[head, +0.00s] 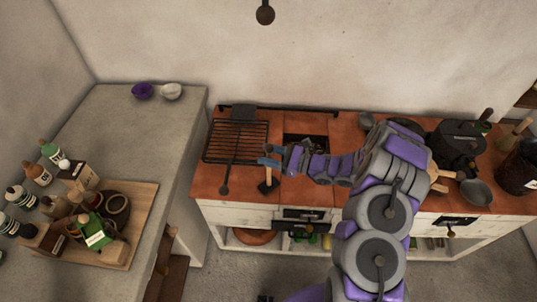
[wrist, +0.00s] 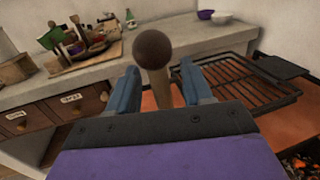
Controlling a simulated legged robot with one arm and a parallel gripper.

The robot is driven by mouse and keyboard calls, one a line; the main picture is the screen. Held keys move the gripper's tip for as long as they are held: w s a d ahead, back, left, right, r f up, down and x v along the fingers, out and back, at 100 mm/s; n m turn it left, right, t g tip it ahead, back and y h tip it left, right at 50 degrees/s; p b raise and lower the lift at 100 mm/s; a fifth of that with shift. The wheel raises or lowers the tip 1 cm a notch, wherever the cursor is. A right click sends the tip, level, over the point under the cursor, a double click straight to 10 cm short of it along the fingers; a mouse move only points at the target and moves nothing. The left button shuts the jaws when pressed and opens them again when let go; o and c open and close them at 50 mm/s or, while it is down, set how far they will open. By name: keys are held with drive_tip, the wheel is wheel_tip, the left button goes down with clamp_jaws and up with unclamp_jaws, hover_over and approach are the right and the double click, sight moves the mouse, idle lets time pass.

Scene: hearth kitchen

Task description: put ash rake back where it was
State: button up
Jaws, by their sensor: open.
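My gripper (head: 268,156) is open over the left part of the orange-tiled stove top, right of the black grill rack. In the wrist view, a tan handle with a round brown knob (wrist: 151,48), apparently the ash rake's, stands between the two spread blue fingers of my gripper (wrist: 158,88). The fingers are not closed on it. In the head view, a tool with a black head (head: 268,186) and a short tan shaft shows just below the fingers, near the counter's front edge; it looks like the same rake. The lower handle is hidden by my gripper in the wrist view.
A fire opening (head: 306,146) is behind my arm. Pots (head: 458,140) crowd the right. The grey side counter (head: 150,130) holds bowls and a loaded board.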

drive_tip(key=p+v, duration=0.2)
drive_tip(key=v, duration=1)
drive_tip(key=shift+p, duration=0.35)
drive_tip(key=s+a+r+n+g+h, duration=0.3)
drive_tip(key=s+a+r+n+g, duration=0.2)
drive_tip(key=s+r+n, duration=0.3)
drive_tip(key=s+a+r+n+g+h, duration=0.3)
drive_tip(key=s+a+r+n+g, duration=0.15)
drive_tip(key=s+r, duration=0.5)
drive_tip(key=s+d+r+n+t+h, duration=0.3)
drive_tip(key=s+d+r+n+h, duration=0.2)
drive_tip(key=s, duration=1.4)
drive_tip(key=d+n+h, duration=0.3)
drive_tip(key=d+h, duration=0.3)
drive_tip(key=d, duration=0.3)
drive_tip(key=shift+h, duration=0.3)
drive_tip(key=shift+d+r+n, duration=0.1)
drive_tip(key=shift+d+n, duration=0.05)
drive_tip(key=shift+n, duration=0.1)
